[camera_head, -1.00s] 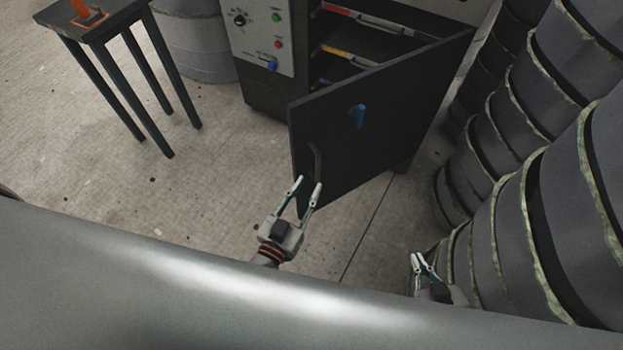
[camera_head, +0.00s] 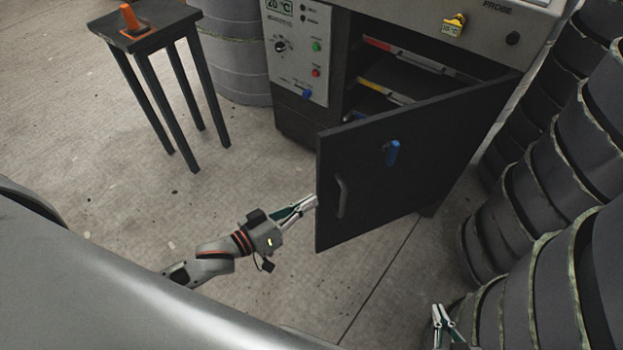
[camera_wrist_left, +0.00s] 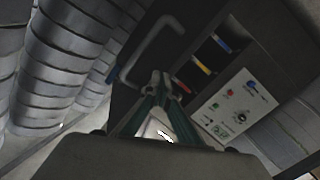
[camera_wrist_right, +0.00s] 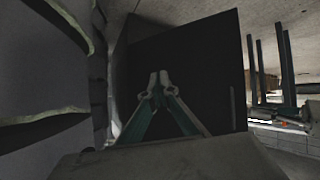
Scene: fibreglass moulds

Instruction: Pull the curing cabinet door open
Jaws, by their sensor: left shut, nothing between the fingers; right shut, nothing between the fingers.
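The curing cabinet (camera_head: 300,122) stands at the back with its dark door (camera_head: 365,195) swung partly open, showing shelves inside. The door has a grey bar handle (camera_head: 341,198) near its free edge and a blue latch (camera_head: 392,152). My left gripper (camera_head: 311,202) is shut and empty beside the door's free edge, just left of the handle. In the left wrist view the handle (camera_wrist_left: 150,42) lies just beyond the fingertips (camera_wrist_left: 157,80); I cannot tell whether they touch the door. My right gripper (camera_head: 440,310) is shut and empty, low at the right, facing the door (camera_wrist_right: 190,75) in the right wrist view.
A small dark table (camera_head: 150,30) with an orange object (camera_head: 130,17) stands at the left. Stacks of grey ribbed moulds (camera_head: 540,170) crowd the right side, close to my right gripper.

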